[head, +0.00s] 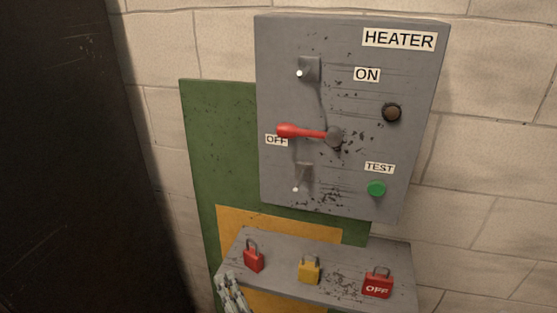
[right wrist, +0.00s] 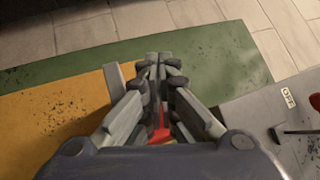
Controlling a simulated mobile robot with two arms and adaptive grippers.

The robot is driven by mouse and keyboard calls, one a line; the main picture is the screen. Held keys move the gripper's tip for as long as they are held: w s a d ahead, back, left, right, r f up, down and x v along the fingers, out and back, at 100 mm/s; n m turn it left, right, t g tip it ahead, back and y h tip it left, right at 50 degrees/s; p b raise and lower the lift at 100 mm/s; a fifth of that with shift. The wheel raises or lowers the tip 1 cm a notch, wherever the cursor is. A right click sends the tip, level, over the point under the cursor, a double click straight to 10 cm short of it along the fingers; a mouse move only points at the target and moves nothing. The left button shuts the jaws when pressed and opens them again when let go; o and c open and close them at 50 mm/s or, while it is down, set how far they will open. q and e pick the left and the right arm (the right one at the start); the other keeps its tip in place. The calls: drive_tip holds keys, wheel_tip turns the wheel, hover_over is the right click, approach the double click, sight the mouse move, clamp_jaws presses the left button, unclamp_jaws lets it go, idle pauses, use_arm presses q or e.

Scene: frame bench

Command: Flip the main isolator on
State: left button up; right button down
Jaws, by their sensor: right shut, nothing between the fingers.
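The main isolator is a red-handled lever (head: 305,132) on a grey box marked HEATER (head: 350,190). Its handle points left from a round pivot, beside the OFF label (head: 276,140). The ON label (head: 367,74) is higher on the box. My right gripper (head: 228,280) is at the bottom of the head view, below and left of the lever and apart from it, by the shelf's left end. In the right wrist view its fingers (right wrist: 158,62) are shut and empty. Part of the grey box shows there at the lower right. My left gripper is not in view.
A grey shelf (head: 345,290) below the box holds a red padlock (head: 254,257), a yellow padlock (head: 309,269) and a red OFF padlock (head: 377,283). A green button (head: 376,188) sits under TEST. A dark panel (head: 70,150) stands left. Space left of the lever looks free.

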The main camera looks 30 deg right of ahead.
sight(305, 133)
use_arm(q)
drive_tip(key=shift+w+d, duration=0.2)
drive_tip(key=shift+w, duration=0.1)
use_arm(e)
drive_tip(key=s+d+r+m+g+h, duration=0.1)
drive_tip(key=s+d+r+m+h, duration=0.1)
drive_tip(key=r+m+h, duration=0.3)
drive_tip(key=s+d+r+m+g+h, duration=0.2)
drive_tip(key=d+r+m+h, duration=0.2)
drive_tip(key=r+m, duration=0.5)
drive_tip(key=s+d+r+m+g+h, duration=0.2)
drive_tip(key=r+m+h, duration=0.5)
drive_tip(key=m, duration=0.4)
drive_tip(key=shift+s+d+r+m+h, duration=0.35)
drive_tip(key=shift+s+d+m+h, duration=0.05)
drive_tip(key=shift+s+d+h, duration=0.15)
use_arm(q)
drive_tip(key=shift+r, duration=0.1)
use_arm(e)
drive_tip(key=shift+r, duration=0.1)
use_arm(q)
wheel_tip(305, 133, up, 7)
drive_tip(key=p, duration=0.7)
use_arm(e)
drive_tip(key=s+a+r+x, duration=0.1)
drive_tip(key=r+x, duration=0.1)
drive_tip(key=x, duration=1)
drive_tip(key=shift+w+d+r, duration=0.2)
drive_tip(key=shift+w, duration=0.05)
